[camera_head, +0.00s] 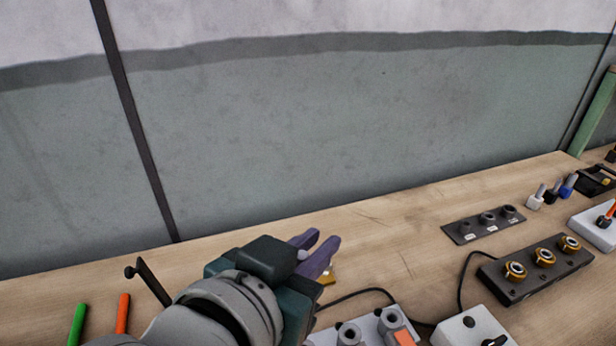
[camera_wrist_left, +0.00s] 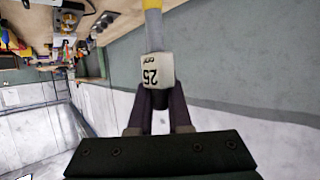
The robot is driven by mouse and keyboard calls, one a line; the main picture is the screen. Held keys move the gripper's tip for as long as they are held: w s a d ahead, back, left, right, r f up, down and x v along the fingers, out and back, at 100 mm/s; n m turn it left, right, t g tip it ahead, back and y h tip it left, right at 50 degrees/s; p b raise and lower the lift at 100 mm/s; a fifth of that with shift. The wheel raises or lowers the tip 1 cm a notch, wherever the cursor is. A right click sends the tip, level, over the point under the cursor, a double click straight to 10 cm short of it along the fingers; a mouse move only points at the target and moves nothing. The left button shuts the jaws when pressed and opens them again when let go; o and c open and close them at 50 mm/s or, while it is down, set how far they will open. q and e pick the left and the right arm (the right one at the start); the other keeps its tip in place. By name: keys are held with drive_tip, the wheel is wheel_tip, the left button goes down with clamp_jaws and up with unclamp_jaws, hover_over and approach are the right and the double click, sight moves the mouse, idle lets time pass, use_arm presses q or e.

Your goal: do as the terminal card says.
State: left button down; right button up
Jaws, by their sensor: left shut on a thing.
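My left gripper (camera_head: 318,255) comes in from the lower left and is raised near the back of the bench. Its purple fingers are shut on a pale block marked 25 (camera_wrist_left: 160,70), with a grey and yellow shaft (camera_wrist_left: 153,22) running on from it. In the head view the block is mostly hidden by the gripper. A black block (camera_head: 537,270) with three brass terminals stands at the right, apart from the gripper. No readable terminal card shows. My right gripper is not in view.
A dark strip (camera_head: 484,225) with three sockets lies behind the terminals. White, black and blue capped pieces (camera_head: 552,192) stand beyond it. A white box with a black knob (camera_head: 490,341) is in front. Green (camera_head: 77,325) and orange (camera_head: 122,313) sticks are lower left. A wall backs the bench.

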use_arm(q)
drive_tip(key=shift+r, duration=0.1)
wheel_tip(320, 180, down, 6)
drive_tip(key=b, duration=0.4)
drive_tip(key=shift+p, duration=0.3)
idle(1.8)
drive_tip(key=shift+f+b, duration=1.7)
drive_tip(key=shift+f, duration=0.35)
drive_tip(key=c, duration=0.8)
unclamp_jaws()
drive_tip(key=shift+o, duration=0.2)
drive_tip(key=p+v, duration=0.2)
drive_tip(key=v, duration=0.8)
